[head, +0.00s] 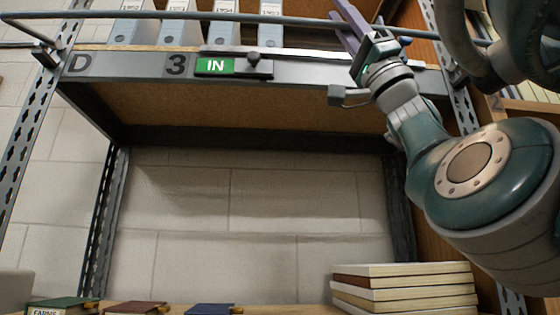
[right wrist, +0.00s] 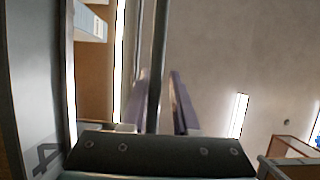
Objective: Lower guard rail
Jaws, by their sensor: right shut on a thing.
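The guard rail (head: 200,17) is a thin dark bar running across the front of the upper shelf, above the shelf's front edge and in front of the binders. Its left end bends down to a bracket (head: 45,53) on the left upright. My right gripper (head: 352,24), with purple fingers, is shut on the rail right of its middle. In the right wrist view the rail (right wrist: 158,60) runs upright between the two fingers (right wrist: 160,105). The fingers hide part of the rail. My left gripper is not in view.
The shelf front (head: 130,66) carries "D 3" and a green IN slide label (head: 215,66) with a dark knob. Several binders (head: 181,25) stand on this shelf. Below is an open bay, with stacked books (head: 405,285) at lower right and more books (head: 62,305) at lower left.

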